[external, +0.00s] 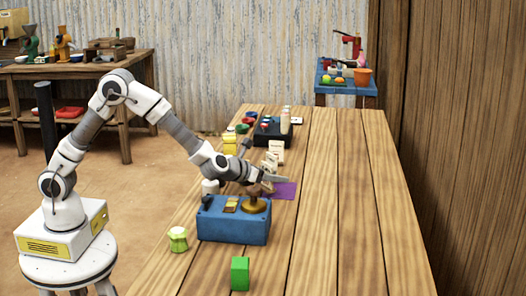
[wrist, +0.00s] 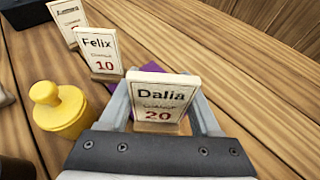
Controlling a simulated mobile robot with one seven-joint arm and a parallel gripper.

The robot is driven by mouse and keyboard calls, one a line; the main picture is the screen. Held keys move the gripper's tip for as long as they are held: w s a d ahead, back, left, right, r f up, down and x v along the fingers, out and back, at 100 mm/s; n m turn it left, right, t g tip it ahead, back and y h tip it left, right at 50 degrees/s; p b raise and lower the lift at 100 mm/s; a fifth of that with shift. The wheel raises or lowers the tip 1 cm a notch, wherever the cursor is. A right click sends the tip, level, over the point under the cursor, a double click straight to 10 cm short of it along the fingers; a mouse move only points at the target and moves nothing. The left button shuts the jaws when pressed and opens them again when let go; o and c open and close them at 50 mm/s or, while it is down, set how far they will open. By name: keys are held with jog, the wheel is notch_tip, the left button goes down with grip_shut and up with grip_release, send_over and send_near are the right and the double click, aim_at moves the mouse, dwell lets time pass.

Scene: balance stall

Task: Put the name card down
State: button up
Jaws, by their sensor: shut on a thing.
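The "Dalia 20" name card (wrist: 163,98) stands in a small wooden base between the two fingers of my gripper (wrist: 160,118) in the wrist view. My gripper is shut on it. In the external view my gripper (external: 272,181) is low over the table, beside a purple mat (external: 286,190). A strip of the purple mat (wrist: 151,67) also shows behind the Dalia card in the wrist view. Whether the card's base touches anything below is hidden.
A "Felix 10" card (wrist: 101,51) and another card (wrist: 68,18) stand left of the Dalia card. A yellow knobbed piece (wrist: 62,112) is near the left finger. A blue box (external: 232,222) with a brass pan stands in front. The table's right side is clear.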

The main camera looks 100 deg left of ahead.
jog(key=shift+f, duration=0.85)
jog(key=shift+f, duration=0.1)
jog(key=shift+f+b, duration=0.15)
jog(key=shift+b, duration=0.2)
jog(key=o, duration=1.4)
jog(key=shift+c, duration=0.2)
jog(key=shift+r, duration=0.2)
